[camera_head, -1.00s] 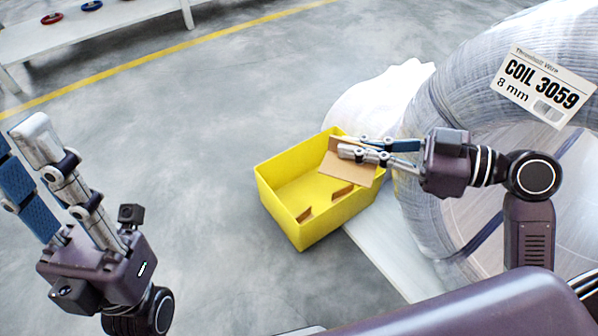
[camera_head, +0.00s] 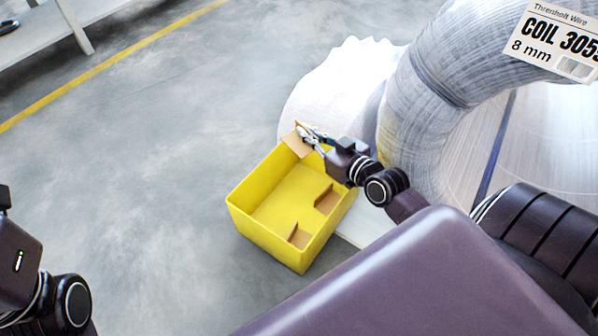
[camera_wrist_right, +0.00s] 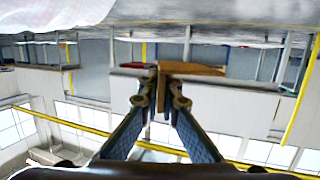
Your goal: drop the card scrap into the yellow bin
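The card scrap (camera_head: 294,142) is a small brown folded piece. My right gripper (camera_head: 308,136) is shut on it and holds it near the far rim of the yellow bin (camera_head: 252,224). I cannot tell its exact height above the rim. In the right wrist view the card scrap (camera_wrist_right: 200,69) sits between the closed fingertips of my right gripper (camera_wrist_right: 161,98). The open-topped yellow bin stands below and in front of this hand. Only the body of my left gripper shows at the left edge; its fingers are out of frame.
Two other brown card pieces, one toward the right wall (camera_head: 328,198) and one at the near corner (camera_head: 299,237), lie in the bin. A large wrapped wire coil (camera_head: 428,100) stands right of it, with white wrapping (camera_head: 335,88) behind. The floor to the left is clear.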

